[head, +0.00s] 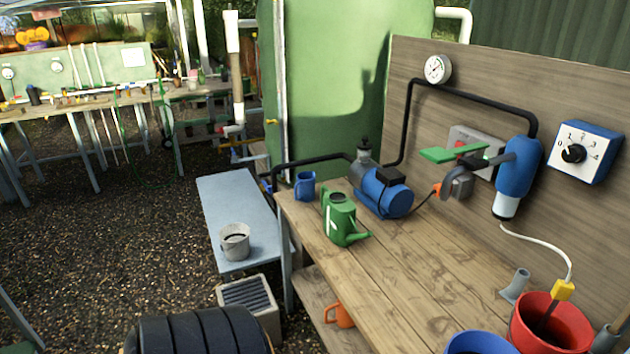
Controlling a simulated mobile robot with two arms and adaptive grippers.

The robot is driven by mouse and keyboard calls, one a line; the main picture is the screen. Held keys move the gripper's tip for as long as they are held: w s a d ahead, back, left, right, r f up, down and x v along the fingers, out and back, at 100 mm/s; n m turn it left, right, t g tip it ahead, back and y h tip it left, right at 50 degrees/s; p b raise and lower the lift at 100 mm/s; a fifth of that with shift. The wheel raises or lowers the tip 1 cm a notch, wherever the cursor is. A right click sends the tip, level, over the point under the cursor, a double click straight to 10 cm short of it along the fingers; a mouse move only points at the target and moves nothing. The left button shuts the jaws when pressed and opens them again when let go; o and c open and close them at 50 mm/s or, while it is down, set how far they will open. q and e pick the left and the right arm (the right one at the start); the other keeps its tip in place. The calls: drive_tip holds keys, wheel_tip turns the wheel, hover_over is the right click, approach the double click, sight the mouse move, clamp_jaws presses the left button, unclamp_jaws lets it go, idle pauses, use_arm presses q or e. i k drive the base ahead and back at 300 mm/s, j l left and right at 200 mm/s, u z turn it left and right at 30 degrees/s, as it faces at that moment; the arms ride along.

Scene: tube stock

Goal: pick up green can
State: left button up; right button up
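The green can (341,224) is a small watering can with a pale mark on its side. It stands upright on the wooden workbench (400,285), near the bench's left edge, in the head view. Its short spout points to the right and its dark open top faces up. Neither of my grippers shows in the head view.
A blue pump (386,196) stands just right of the can, and a blue mug (305,185) behind it to the left. A red bucket (553,325) and a blue bucket (478,343) are at the front right. Bare bench lies between. A grey bench (225,205) stands left.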

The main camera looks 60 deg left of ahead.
sight(340, 211)
drive_tip(key=u, duration=1.85)
drive_tip(key=i+j, duration=0.15)
drive_tip(key=j, duration=0.2)
drive_tip(key=i+j, duration=0.2)
drive_tip(key=j, duration=0.15)
drive_tip(key=i+j+z, duration=0.1)
drive_tip(key=j, duration=0.25)
drive_tip(key=i, duration=0.05)
